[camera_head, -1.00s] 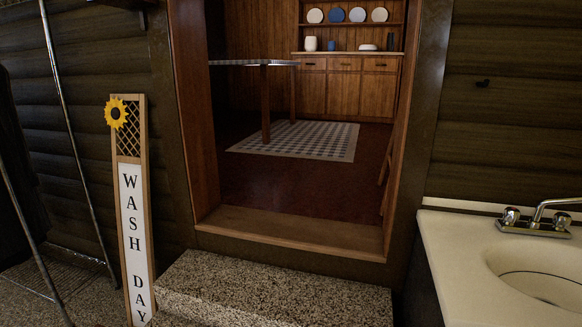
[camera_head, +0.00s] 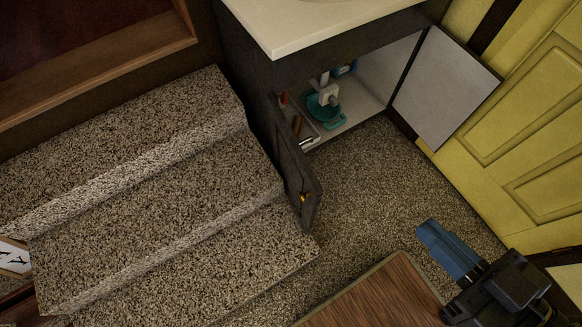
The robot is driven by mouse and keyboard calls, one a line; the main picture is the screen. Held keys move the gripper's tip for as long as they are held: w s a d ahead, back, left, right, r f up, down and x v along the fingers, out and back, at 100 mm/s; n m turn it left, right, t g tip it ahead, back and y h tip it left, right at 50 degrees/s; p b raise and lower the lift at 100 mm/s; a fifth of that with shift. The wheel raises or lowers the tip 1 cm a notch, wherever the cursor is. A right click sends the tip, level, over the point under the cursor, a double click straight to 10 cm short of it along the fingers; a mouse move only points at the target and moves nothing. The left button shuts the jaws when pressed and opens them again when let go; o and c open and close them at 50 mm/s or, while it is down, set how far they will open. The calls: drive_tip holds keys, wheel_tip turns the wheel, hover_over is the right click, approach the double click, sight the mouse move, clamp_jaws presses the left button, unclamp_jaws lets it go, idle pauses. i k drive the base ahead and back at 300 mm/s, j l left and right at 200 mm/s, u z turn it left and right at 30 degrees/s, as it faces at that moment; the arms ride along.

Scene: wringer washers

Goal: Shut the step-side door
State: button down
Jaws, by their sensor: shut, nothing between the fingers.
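The step-side door (camera_head: 296,175) is the dark left-hand door of the cabinet under the sink. It stands open, swung out beside the steps, and I see it nearly edge-on. A small brass-coloured fitting (camera_head: 305,197) shows near its outer end. The cabinet's other door (camera_head: 441,88) is also open, with its pale inner face showing. My gripper (camera_head: 428,228) is at the lower right with its blue fingers shut and empty. It is apart from both doors, to the right of and nearer than the step-side door.
Speckled steps (camera_head: 150,205) rise at the left, close to the step-side door. A yellow panelled door (camera_head: 530,130) is at the right. A wooden surface (camera_head: 375,298) lies in front. Speckled floor (camera_head: 370,185) between the doors is clear.

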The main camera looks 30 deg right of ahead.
sight(304, 191)
drive_tip(key=j, duration=0.5)
drive_tip(key=i+j, duration=0.15)
drive_tip(key=j, duration=0.4)
drive_tip(key=j+u, duration=0.1)
drive_tip(key=j, duration=0.4)
drive_tip(key=i, duration=0.05)
